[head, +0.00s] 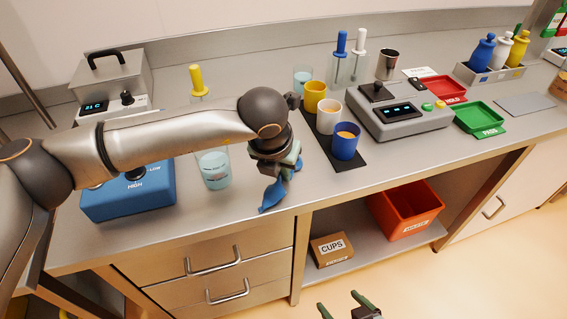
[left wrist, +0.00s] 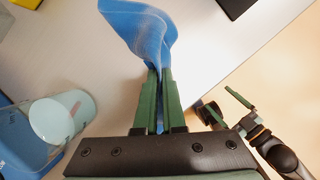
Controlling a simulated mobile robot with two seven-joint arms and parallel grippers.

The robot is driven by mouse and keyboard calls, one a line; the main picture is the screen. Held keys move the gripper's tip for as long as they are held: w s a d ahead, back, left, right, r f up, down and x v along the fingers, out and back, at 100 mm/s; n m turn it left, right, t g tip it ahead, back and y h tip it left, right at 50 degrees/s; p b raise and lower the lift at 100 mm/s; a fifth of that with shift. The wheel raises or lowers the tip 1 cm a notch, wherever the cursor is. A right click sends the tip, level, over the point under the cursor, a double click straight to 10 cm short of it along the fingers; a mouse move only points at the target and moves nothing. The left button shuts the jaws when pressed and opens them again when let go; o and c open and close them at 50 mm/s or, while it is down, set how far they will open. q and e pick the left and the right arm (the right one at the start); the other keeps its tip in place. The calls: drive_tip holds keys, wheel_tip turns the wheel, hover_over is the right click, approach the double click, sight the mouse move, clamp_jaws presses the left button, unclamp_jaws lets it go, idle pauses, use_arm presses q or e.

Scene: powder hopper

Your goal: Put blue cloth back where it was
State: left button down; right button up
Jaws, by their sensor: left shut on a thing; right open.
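The blue cloth (head: 272,196) hangs crumpled from my left gripper (head: 282,178), above the front edge of the bench. In the left wrist view the cloth (left wrist: 143,30) is pinched between the two green fingers of my left gripper (left wrist: 157,85). My right gripper (head: 348,304) is open and empty, low in front of the bench at the bottom of the head view. It also shows in the left wrist view (left wrist: 222,104) at the right.
A glass beaker (head: 216,170) of pale liquid stands left of the cloth, beside a blue device (head: 130,192). White, yellow and blue cups (head: 346,141) stand on a dark mat (head: 335,158) to the right. A grey scale (head: 402,116) and red and green trays (head: 479,117) lie further right.

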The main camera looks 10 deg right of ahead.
use_arm(q)
drive_tip(key=c, duration=0.6)
unclamp_jaws()
drive_tip(key=shift+d+v, duration=0.1)
drive_tip(key=shift+v, duration=0.7)
drive_tip(key=shift+d+v, duration=0.15)
drive_tip(key=shift+v, duration=0.65)
drive_tip(key=s+d+p+v, duration=0.1)
drive_tip(key=p+v, duration=0.1)
drive_tip(key=v, duration=0.5)
drive_tip(key=shift+a+r, duration=0.15)
drive_tip(key=shift+r, duration=0.05)
drive_tip(key=shift+f, duration=0.15)
drive_tip(key=shift+c, duration=1.1)
drive_tip(key=f, duration=0.1)
drive_tip(key=a+f, duration=0.1)
drive_tip(key=f, duration=0.3)
drive_tip(key=shift+w+a+f, duration=0.15)
drive_tip(key=shift+w+f, duration=0.05)
drive_tip(key=shift+w, duration=0.2)
drive_tip(key=c, duration=0.7)
drive_tip(key=shift+f, duration=0.35)
clamp_jaws()
